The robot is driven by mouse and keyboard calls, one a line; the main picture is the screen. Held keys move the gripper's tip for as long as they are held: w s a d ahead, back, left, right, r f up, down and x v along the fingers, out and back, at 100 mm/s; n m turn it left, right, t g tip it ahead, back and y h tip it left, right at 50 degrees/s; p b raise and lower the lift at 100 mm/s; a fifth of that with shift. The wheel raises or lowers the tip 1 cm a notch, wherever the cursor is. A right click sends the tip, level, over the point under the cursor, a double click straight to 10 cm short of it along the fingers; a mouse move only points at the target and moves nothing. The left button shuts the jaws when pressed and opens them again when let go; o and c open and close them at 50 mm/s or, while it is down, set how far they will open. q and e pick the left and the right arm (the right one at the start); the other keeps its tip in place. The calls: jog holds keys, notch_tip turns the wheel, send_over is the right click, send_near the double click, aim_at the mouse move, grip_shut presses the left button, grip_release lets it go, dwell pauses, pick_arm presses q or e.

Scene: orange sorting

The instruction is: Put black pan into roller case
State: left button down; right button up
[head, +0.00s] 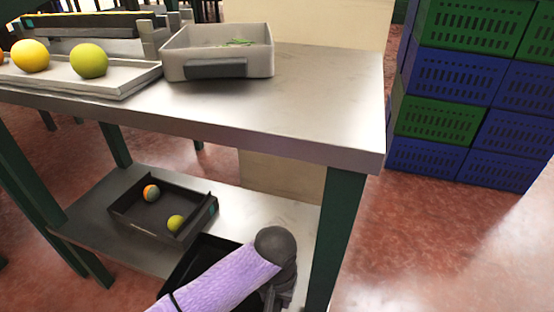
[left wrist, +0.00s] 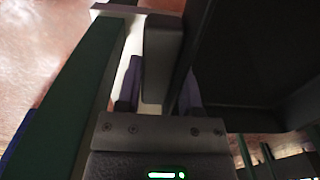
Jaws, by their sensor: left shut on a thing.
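A black pan (head: 190,268), partly hidden by my purple left arm, is at the bottom of the head view near the lower shelf. My left gripper (head: 283,287) is at its right side, its fingertips mostly hidden. In the left wrist view the gripper (left wrist: 180,88) is shut on the edge of a dark walled thing, the black pan (left wrist: 250,55). A frame with dark roller-like bars (head: 95,28) stands at the upper left of the table; I cannot tell if this is the roller case. My right gripper is out of view.
A dark tray (head: 128,215) with two round fruits sits on the lower shelf. The metal table (head: 310,95) bears a grey bin (head: 265,60) and a light tray (head: 125,90) with fruit. A green table leg (head: 340,225) stands right of my gripper. Crates (head: 455,75) stack at right.

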pick_arm(q)
jog(key=shift+a+r, duration=0.35)
jog(key=shift+r, duration=0.2)
jog(key=s+a+r+n, duration=0.2)
jog(key=s+a+r, duration=0.3)
jog(key=r, duration=0.4)
jog(key=s+a+r+n, duration=0.2)
jog(key=a+r, duration=0.6)
jog(key=r, duration=0.2)
notch_tip(320, 180, up, 21)
jog(key=s+p, duration=0.1)
jog(key=p, duration=2.2)
jog(key=shift+s+d+f, duration=0.15)
jog(key=shift+f, duration=0.05)
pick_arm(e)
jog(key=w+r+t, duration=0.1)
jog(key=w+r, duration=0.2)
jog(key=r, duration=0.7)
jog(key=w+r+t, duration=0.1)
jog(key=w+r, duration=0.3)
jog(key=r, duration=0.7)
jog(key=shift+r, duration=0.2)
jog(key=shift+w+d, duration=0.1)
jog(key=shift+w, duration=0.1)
